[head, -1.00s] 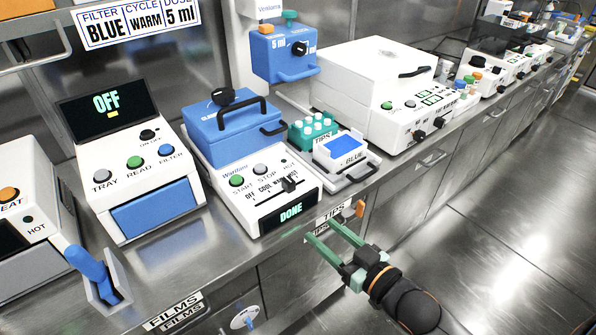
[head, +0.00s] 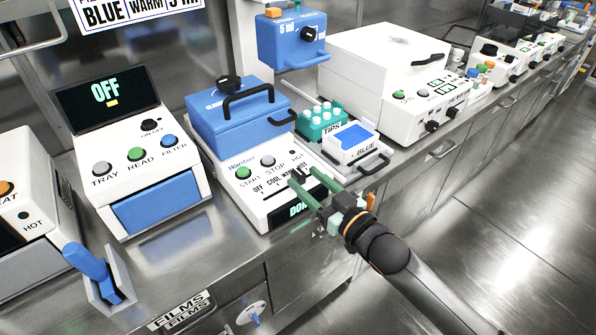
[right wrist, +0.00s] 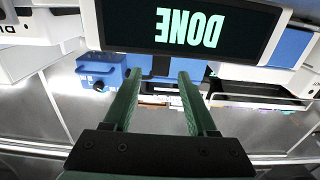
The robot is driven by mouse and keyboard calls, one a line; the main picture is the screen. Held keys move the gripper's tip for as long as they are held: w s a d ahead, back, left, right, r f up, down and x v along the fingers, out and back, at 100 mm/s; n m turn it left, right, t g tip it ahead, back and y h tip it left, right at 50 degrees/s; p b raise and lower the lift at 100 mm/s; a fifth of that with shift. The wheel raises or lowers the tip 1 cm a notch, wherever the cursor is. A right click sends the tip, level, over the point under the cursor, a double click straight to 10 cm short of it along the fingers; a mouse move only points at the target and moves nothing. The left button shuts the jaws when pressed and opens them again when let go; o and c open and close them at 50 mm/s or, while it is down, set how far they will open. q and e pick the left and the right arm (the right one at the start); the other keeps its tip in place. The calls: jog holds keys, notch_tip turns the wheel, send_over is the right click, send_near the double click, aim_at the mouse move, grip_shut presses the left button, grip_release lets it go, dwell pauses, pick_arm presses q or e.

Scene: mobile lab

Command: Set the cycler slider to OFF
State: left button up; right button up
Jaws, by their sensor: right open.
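The cycler (head: 283,215) is a white sloped box with a blue lidded block on top. Its front display shows DONE. Its slider (right wrist: 160,66), a dark knob, is right of the OFF label in the head view, toward the WARM and HOT end; the exact mark is partly covered. My right gripper (head: 304,178) is open, its two green fingers reaching over the cycler's front edge at the slider. In the right wrist view, upside down, the knob shows between the tips of the right gripper (right wrist: 160,76), with no clear grip on it. My left gripper is not in view.
Left of the cycler stands a reader (head: 155,205) with an OFF screen. A blue dispenser (head: 290,40) hangs behind. The floor in front of the bench is clear.

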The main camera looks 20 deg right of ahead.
aim_at(302, 177)
jog(key=shift+x, duration=1.9)
grip_shut()
